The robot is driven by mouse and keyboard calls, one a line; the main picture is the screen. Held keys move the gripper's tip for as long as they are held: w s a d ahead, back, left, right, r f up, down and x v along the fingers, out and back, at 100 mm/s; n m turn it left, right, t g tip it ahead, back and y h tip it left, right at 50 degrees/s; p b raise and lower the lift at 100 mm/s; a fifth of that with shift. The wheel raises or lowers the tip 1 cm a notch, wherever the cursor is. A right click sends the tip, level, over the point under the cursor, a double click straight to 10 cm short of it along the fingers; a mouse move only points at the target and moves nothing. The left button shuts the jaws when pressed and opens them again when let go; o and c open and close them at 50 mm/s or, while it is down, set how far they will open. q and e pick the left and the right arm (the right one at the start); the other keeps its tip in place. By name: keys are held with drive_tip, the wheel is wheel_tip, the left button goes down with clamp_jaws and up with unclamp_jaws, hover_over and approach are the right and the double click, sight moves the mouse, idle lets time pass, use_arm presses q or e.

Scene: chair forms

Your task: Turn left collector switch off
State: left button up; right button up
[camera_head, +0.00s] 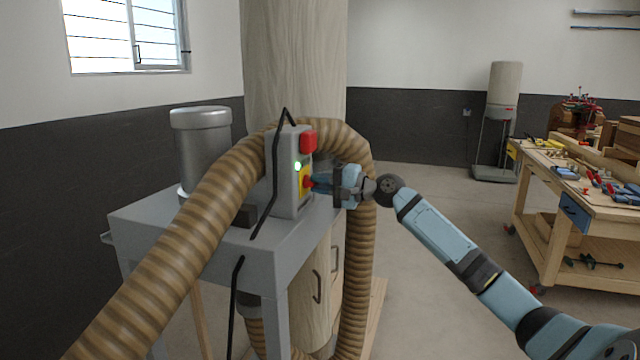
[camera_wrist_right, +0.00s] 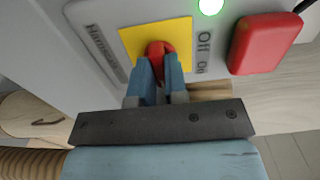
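The collector's grey switch box (camera_head: 287,180) stands on the grey metal stand, with a red rotary switch (camera_head: 307,182) on a yellow plate. A green light (camera_head: 297,166) above the switch is lit. In the right wrist view the red switch (camera_wrist_right: 160,50) sits on the yellow plate (camera_wrist_right: 183,30), beside the labels "Off" and "On" (camera_wrist_right: 203,52). My right gripper (camera_head: 320,182) reaches the switch from the right. Its two blue fingers (camera_wrist_right: 158,72) are on either side of the red knob and appear closed on it. My left gripper is not in view.
A ribbed brown hose (camera_head: 200,235) loops around the box and stand (camera_head: 150,225). A red block (camera_head: 308,141) is on the box above the switch. A workbench with tools (camera_head: 560,195) stands at the right, with open floor between.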

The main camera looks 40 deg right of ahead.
clamp_jaws()
use_arm(q)
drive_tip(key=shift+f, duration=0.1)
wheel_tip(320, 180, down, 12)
drive_tip(key=b, duration=1.5)
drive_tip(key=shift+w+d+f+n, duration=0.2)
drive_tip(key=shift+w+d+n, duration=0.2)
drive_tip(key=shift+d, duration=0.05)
use_arm(e)
drive_tip(key=n, duration=1.8)
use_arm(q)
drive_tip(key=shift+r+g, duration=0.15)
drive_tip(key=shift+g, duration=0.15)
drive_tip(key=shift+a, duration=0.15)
